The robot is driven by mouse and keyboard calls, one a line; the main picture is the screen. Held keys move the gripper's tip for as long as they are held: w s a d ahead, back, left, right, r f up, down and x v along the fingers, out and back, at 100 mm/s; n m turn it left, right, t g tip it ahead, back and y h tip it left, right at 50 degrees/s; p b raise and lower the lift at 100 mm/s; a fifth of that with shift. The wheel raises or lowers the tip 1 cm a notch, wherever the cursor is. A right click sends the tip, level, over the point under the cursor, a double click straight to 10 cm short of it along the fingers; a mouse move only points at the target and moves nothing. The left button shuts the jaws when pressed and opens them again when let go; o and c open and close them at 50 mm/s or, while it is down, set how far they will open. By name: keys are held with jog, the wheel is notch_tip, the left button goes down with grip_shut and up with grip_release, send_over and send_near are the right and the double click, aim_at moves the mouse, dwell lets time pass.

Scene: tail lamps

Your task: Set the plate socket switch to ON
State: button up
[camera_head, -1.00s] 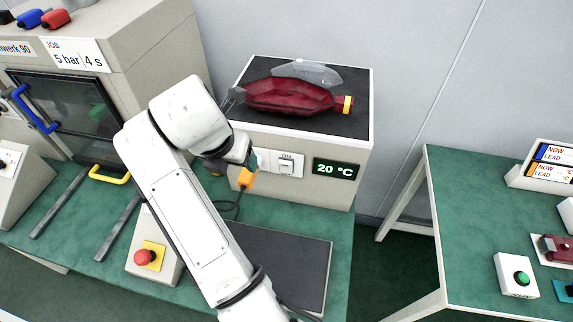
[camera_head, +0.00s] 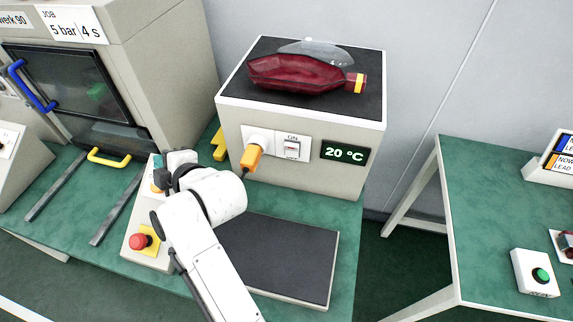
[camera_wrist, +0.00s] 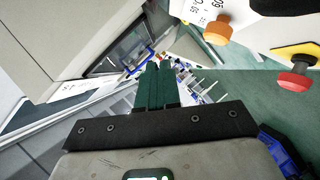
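An orange plug (camera_head: 251,157) sits in the white socket just left of the switch. My gripper (camera_head: 168,168) is left of and nearer than the switch, by the control box, touching neither plug nor switch. In the wrist view its green fingers (camera_wrist: 155,85) lie together, shut and empty.
The control box has a red button (camera_head: 139,241) close to my arm; the button also shows in the wrist view (camera_wrist: 296,77). A dark pad (camera_head: 280,262) lies before the heating box. A red lamp part (camera_head: 300,75) rests on top. A display (camera_head: 345,153) reads 20 °C.

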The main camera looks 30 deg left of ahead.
jog(key=m, duration=0.1)
jog(key=m+y, duration=0.1)
jog(key=s+m+y+b, duration=0.1)
jog(key=shift+d+f, duration=0.1)
jog(key=shift+f, duration=0.15)
grip_shut()
jog(key=n+t+h+b, duration=0.6)
jog(key=n+t+h, duration=0.85)
jog(key=n, duration=1.75)
send_near(290, 147)
jog(key=w+t+y, duration=0.1)
jog(key=w, duration=0.1)
jog(key=w+f+t+y, duration=0.1)
jog(key=w, duration=0.1)
jog(key=w+t+y+p, duration=0.1)
jog(key=w+t, duration=0.1)
jog(key=w, duration=0.1)
jog(key=shift+f+y, duration=0.15)
jog(key=shift+y, duration=0.2)
jog(key=shift+p, duration=0.3)
